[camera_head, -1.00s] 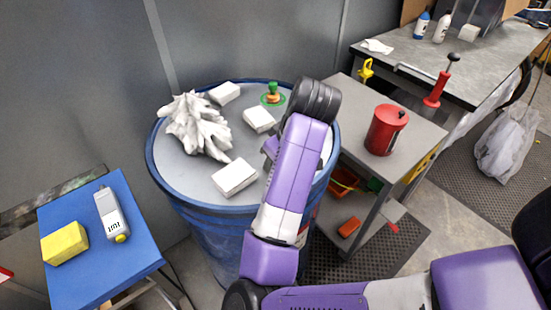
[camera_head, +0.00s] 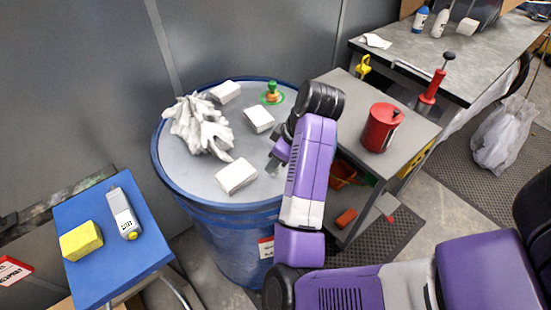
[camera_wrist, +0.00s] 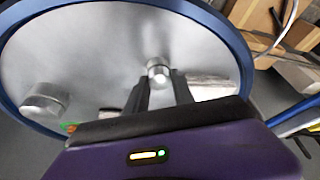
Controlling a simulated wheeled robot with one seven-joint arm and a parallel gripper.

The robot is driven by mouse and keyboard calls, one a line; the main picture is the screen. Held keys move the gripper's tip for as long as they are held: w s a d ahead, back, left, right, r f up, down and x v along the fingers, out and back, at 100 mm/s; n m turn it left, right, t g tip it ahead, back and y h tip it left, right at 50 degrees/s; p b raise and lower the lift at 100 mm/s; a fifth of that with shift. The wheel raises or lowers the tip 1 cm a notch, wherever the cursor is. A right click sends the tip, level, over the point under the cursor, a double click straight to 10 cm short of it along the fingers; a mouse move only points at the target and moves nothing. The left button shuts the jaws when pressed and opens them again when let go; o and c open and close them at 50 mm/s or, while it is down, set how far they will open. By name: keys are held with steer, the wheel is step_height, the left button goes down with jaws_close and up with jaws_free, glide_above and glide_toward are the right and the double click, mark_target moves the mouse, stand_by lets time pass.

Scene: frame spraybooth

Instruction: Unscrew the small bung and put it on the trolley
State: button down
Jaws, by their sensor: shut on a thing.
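The blue drum (camera_head: 172,178) has a grey metal lid and stands in the middle of the head view. My gripper (camera_head: 274,165) is low over the lid's right side. In the wrist view, my gripper's (camera_wrist: 158,82) two dark fingers are shut on the small bung (camera_wrist: 157,70), a short silvery cylinder. I cannot tell whether it still touches the lid. A larger silvery bung (camera_wrist: 43,101) sits on the lid at the left of the wrist view. The grey-topped shelved unit (camera_head: 345,92), which looks like the trolley, stands right of the drum.
White crumpled gloves (camera_head: 200,127), several white blocks (camera_head: 236,176) and a green-orange item (camera_head: 271,94) lie on the lid. A red can (camera_head: 381,127) stands on the grey top, with free room around it. A blue-topped stand (camera_head: 105,265) at left holds a yellow sponge (camera_head: 81,240) and a meter.

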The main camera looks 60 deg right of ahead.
steer(key=shift+r+n+y+p, duration=0.2)
steer(key=shift+n+y+p, duration=0.5)
steer(key=shift+n+p, duration=1.3)
steer(key=shift+d+f, duration=0.1)
steer(key=shift+f, duration=0.1)
steer(key=shift+g, duration=0.3)
steer(key=shift+w, duration=0.1)
steer(key=c, duration=1.3)
jaws_free()
